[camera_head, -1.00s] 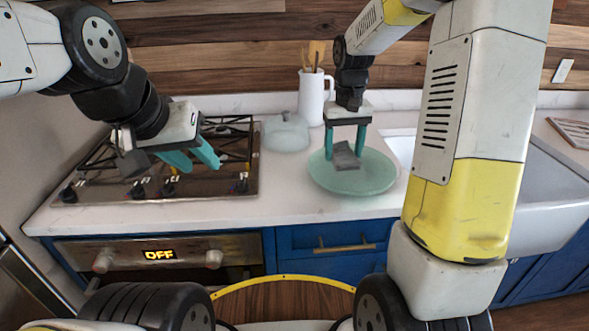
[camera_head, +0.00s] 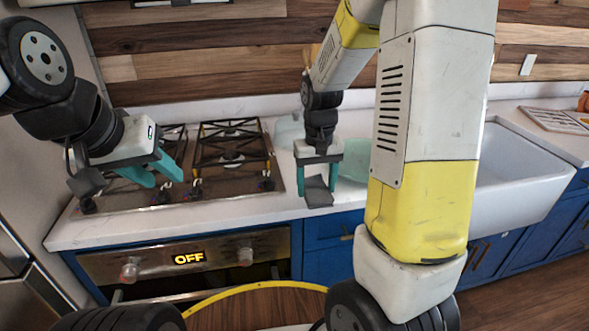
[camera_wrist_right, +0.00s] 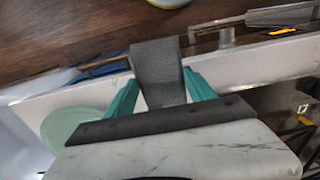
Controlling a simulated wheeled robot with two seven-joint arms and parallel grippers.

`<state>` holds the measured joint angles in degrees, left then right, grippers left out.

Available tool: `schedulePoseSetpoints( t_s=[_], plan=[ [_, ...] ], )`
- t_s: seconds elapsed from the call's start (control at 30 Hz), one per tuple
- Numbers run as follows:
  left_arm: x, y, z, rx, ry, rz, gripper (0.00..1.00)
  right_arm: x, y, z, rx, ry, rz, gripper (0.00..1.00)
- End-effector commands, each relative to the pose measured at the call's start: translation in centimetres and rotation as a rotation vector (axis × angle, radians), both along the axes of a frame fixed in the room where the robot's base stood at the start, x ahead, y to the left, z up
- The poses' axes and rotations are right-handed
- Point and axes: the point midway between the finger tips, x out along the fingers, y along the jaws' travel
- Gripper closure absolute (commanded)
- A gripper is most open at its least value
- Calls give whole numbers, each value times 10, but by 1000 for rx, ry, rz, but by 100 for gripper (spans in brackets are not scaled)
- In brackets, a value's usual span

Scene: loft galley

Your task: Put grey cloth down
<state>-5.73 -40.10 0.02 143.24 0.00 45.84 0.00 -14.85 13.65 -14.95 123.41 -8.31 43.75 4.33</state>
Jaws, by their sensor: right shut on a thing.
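The grey cloth (camera_head: 317,190) hangs from my right gripper (camera_head: 319,180), which is shut on it near the counter's front edge, left of the green plate. In the right wrist view the cloth (camera_wrist_right: 158,75) shows between the two teal fingers of the right gripper (camera_wrist_right: 162,95), with the counter front behind it. My left gripper (camera_head: 160,173) is over the stove with its two teal fingers apart, and nothing shows between them.
The gas stove (camera_head: 225,172) is at left. A white sink (camera_head: 520,185) is at right. A glass lidded dish (camera_head: 288,130) stands behind the gripper.

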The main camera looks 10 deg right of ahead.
Motion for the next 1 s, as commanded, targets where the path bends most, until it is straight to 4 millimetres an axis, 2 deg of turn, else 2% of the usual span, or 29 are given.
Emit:
schedulePoseSetpoints(
  t_s=[0.03, 0.2, 0.4, 0.57, 0.8, 1.0],
  plan=[
    [0, 0, 0, 0, 0, 0, 64, 15, 0, -2, -1, 1, -2, 69],
    [0, 0, 0, 0, 0, 0, 64, 59, 2, -6, -1, 0, -1, 69],
    [0, 0, 0, 0, 0, 0, 64, 92, 3, -9, 0, 0, -1, 69],
    [0, 0, 0, 0, 0, 0, 64, 97, 4, -13, 0, 2, 0, 69],
    [0, 0, 0, 0, 0, 0, 64, 97, 4, -43, 1, 2, -1, 69],
    [0, 0, 0, 0, 0, 0, 64, 97, 4, -44, 1, 0, -1, 69]
  ],
)
